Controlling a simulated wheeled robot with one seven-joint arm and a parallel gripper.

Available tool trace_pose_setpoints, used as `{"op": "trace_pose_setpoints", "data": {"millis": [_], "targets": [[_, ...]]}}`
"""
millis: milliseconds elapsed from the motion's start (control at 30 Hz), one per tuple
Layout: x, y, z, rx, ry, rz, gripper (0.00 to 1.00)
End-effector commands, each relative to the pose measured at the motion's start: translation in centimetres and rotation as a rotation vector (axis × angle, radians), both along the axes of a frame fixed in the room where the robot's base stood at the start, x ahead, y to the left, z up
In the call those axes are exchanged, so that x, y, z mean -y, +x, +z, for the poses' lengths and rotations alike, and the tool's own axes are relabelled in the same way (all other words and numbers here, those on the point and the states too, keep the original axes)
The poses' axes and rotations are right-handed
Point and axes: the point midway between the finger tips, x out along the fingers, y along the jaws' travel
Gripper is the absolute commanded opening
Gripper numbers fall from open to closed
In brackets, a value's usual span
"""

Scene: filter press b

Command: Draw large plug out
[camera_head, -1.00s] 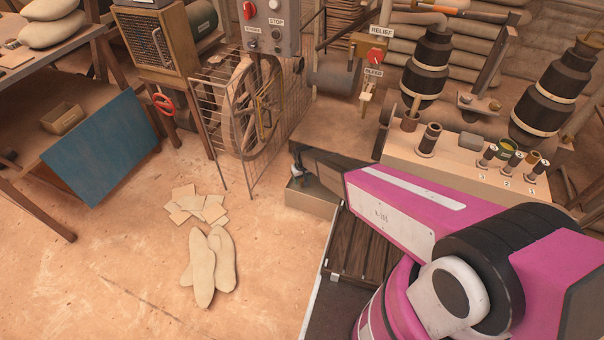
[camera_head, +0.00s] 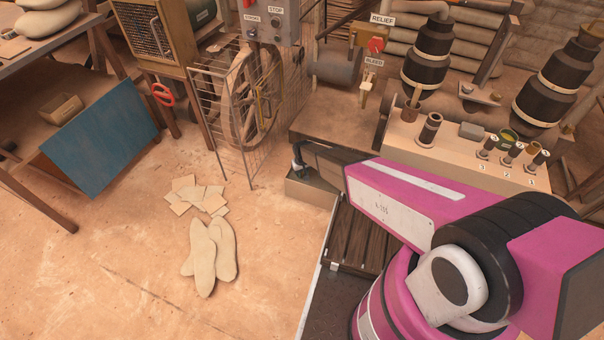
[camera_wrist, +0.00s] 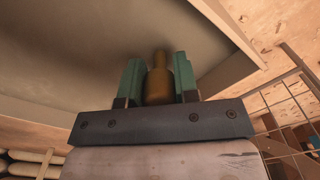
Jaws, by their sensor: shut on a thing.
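In the wrist view, the two green fingers of my gripper (camera_wrist: 158,72) are shut on a brown, bottle-shaped plug (camera_wrist: 159,84). The plug stands between the fingers, its narrow end pointing away from the palm toward a large pale grey-beige surface (camera_wrist: 70,50). I cannot tell whether the plug touches that surface or sits in it. In the head view, the end of my arm with my gripper (camera_head: 298,160) is small, above a low beige box-like block (camera_head: 308,190). The plug cannot be made out there.
A mesh guard (camera_head: 222,130) with a spoked wheel stands just left of the gripper. A beige bench (camera_head: 450,160) with several small fittings stands to the right. Flat sheets (camera_head: 198,193) and pale slipper-shaped pieces (camera_head: 208,255) lie on the floor, with open floor around them.

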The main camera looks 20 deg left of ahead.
Motion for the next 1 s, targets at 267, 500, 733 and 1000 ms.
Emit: {"op": "trace_pose_setpoints", "data": {"millis": [267, 500, 733, 1000], "targets": [[0.0, 0.0, 1.0, 0.0, 0.0, 0.0, 0.03], [0.0, 0.0, 1.8, 0.001, 0.001, 0.0, 0.03], [0.0, 0.0, 2.6, 0.0, 0.0, 0.0, 0.03], [0.0, 0.0, 3.5, 0.0, 0.0, 0.0, 0.03]]}}
